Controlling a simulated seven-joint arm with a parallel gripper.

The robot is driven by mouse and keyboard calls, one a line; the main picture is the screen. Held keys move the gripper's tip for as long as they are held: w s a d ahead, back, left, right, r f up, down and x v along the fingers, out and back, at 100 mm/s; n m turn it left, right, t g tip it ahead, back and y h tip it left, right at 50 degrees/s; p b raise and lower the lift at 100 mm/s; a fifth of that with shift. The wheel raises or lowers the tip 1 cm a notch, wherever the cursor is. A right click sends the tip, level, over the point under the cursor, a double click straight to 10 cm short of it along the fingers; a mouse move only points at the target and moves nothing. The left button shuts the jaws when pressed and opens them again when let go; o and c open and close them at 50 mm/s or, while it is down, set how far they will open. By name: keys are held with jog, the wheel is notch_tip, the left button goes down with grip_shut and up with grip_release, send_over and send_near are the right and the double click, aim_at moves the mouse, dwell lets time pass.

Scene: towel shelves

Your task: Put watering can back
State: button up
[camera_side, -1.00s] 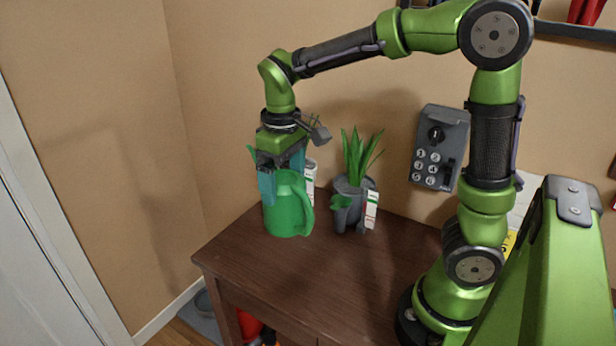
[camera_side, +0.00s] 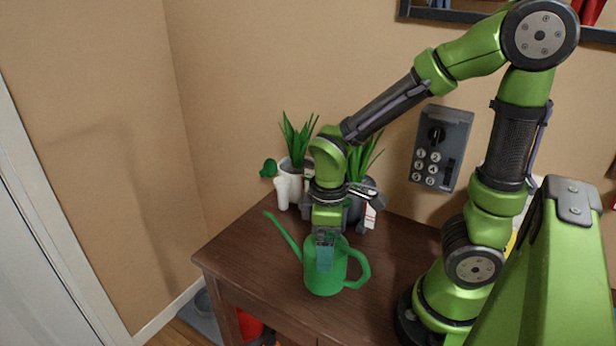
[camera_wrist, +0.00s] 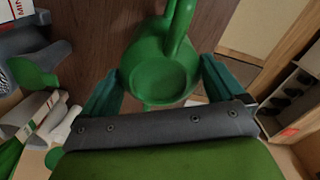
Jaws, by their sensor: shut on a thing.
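The green watering can (camera_side: 322,272) is upright at the front part of the brown wooden table, with its spout toward the upper left and its handle to the right. I cannot tell whether its base touches the table. My gripper (camera_side: 325,255) points down from above and is shut on the can's upper body. In the wrist view the can (camera_wrist: 160,72) sits between the two teal fingers of my gripper (camera_wrist: 163,88), and its round top opening faces the camera.
A white pot (camera_side: 290,185) with a spiky plant stands at the table's back left. A grey pot with a plant (camera_side: 362,210) is partly hidden behind my arm. A keypad box (camera_side: 440,146) hangs on the wall. The table's left front (camera_side: 245,265) is clear.

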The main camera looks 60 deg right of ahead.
jog(key=shift+f, duration=0.35)
jog(key=shift+f, duration=0.1)
jog(key=o, duration=1.6)
jog(key=r+m+t, duration=0.2)
jog(key=r+m, duration=0.1)
jog(key=r, duration=0.2)
jog(key=a+r+m+t+y, duration=0.1)
jog(key=r+m+t, duration=0.1)
jog(key=r, duration=0.3)
jog(key=a+r+m+t, duration=0.1)
jog(key=r+m+t, duration=0.2)
jog(key=r+m, duration=0.1)
jog(key=shift+s+r+y, duration=0.2)
jog(key=shift+r, duration=0.25)
jog(key=shift+s+r+y, duration=0.15)
jog(key=shift+r+y, duration=0.05)
jog(key=shift+r, duration=0.25)
